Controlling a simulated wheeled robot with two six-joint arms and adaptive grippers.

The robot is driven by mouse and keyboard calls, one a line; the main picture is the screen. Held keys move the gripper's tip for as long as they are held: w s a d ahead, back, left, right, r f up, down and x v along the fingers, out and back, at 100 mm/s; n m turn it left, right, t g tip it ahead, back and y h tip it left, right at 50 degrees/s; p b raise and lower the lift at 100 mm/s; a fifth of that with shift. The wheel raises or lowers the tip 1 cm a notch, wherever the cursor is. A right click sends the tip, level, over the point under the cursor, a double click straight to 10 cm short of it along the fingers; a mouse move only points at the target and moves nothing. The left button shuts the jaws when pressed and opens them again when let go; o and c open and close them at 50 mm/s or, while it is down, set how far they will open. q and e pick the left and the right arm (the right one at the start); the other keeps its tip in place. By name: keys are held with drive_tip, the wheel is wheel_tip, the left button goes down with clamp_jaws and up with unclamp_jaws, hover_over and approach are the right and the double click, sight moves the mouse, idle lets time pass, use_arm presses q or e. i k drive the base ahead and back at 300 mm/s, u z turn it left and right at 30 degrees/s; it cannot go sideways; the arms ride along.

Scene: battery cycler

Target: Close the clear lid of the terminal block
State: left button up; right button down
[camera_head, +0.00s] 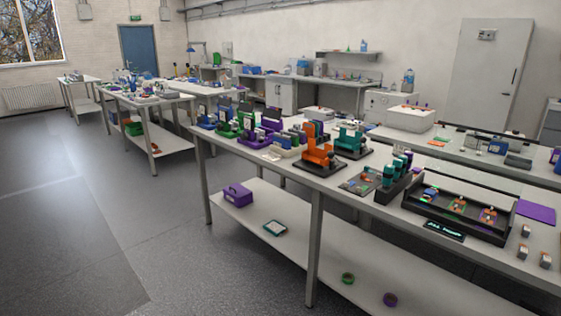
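I cannot pick out the terminal block or its clear lid for certain at this distance. Small devices stand on the long white bench (285,172) at the right. A black tray (483,231) there holds several small coloured parts; no clear lid can be made out on them. An orange device (319,153) and a teal device (352,138) stand on black bases further left on the bench. Neither my left nor my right gripper is in view.
The bench has a lower shelf with a purple box (238,195) and small rings. A purple pad (536,212) lies beside the tray. Other benches stand behind, near a blue door (138,48). The grey floor (100,240) at the left is clear.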

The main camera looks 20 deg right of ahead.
sight(478, 138)
drive_tip(key=z, duration=0.65)
drive_tip(key=i, duration=1.1)
drive_tip(key=z, duration=0.45)
